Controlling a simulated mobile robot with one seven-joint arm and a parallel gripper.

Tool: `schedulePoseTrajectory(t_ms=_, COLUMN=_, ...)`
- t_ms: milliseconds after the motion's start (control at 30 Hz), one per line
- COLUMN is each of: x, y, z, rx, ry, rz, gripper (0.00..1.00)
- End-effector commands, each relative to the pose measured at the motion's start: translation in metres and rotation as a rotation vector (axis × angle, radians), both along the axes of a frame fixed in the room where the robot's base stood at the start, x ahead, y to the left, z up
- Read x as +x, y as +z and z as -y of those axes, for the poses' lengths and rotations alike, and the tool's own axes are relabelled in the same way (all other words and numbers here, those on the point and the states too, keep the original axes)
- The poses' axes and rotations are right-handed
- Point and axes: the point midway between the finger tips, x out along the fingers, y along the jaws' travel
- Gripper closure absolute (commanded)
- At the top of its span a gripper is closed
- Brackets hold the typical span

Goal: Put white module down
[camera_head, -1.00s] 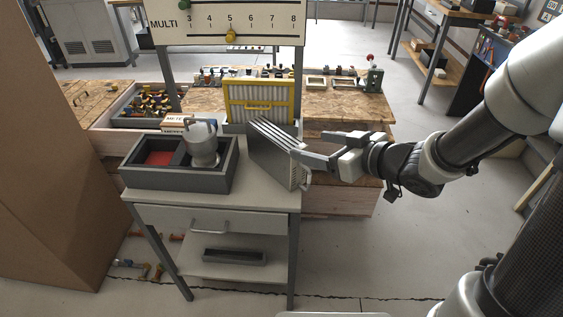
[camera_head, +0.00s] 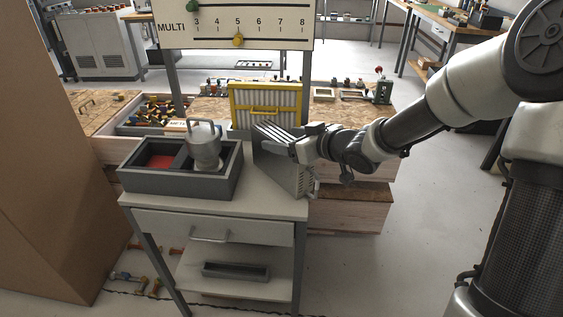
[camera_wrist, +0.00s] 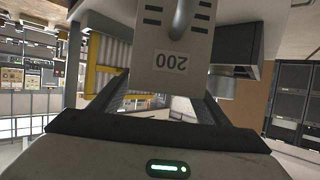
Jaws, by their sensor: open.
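The white module (camera_head: 277,165) is a pale grey slotted box with a handle. It stands at a slant at the right end of the small table's top (camera_head: 243,203), partly hidden by my gripper. In the wrist view its face (camera_wrist: 170,72) shows a label reading 200 upside down, a grey handle and vent slots. My gripper (camera_head: 296,145) is open at the module's upper right side. In the wrist view my gripper's fingers (camera_wrist: 150,98) are spread, with the module's end in front of and between them. Contact between fingers and module cannot be made out.
A dark divided box (camera_head: 180,185) with a red compartment and a metal canister (camera_head: 205,150) fills the table's left. A yellow-framed rack (camera_head: 265,105) stands behind the module. A MULTI scale board (camera_head: 235,22) rises above. A cardboard panel (camera_head: 45,150) is at left.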

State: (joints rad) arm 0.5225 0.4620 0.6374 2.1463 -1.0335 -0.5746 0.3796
Motion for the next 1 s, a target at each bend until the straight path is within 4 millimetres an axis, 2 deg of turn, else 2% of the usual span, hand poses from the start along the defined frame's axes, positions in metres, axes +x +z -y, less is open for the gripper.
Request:
schedulePoseTrajectory(t_ms=33, x=0.0045, y=-0.0060, z=-0.0061, rx=0.002, ry=0.003, rz=0.001, gripper=0.30)
schedulePoseTrajectory(t_ms=133, x=0.0107, y=-0.0078, z=-0.0116, rx=0.001, ry=0.002, rz=0.001, gripper=0.30)
schedulePoseTrajectory(t_ms=400, x=0.0125, y=-0.0071, z=-0.0130, rx=0.000, ry=0.001, rz=0.000, gripper=0.30)
schedulePoseTrajectory(t_ms=800, x=0.0122, y=-0.0073, z=-0.0126, rx=0.000, ry=0.001, rz=0.000, gripper=0.98)
schedulePoseTrajectory(t_ms=1000, x=0.0131, y=-0.0043, z=-0.0134, rx=0.002, ry=0.002, rz=0.007, gripper=1.00)
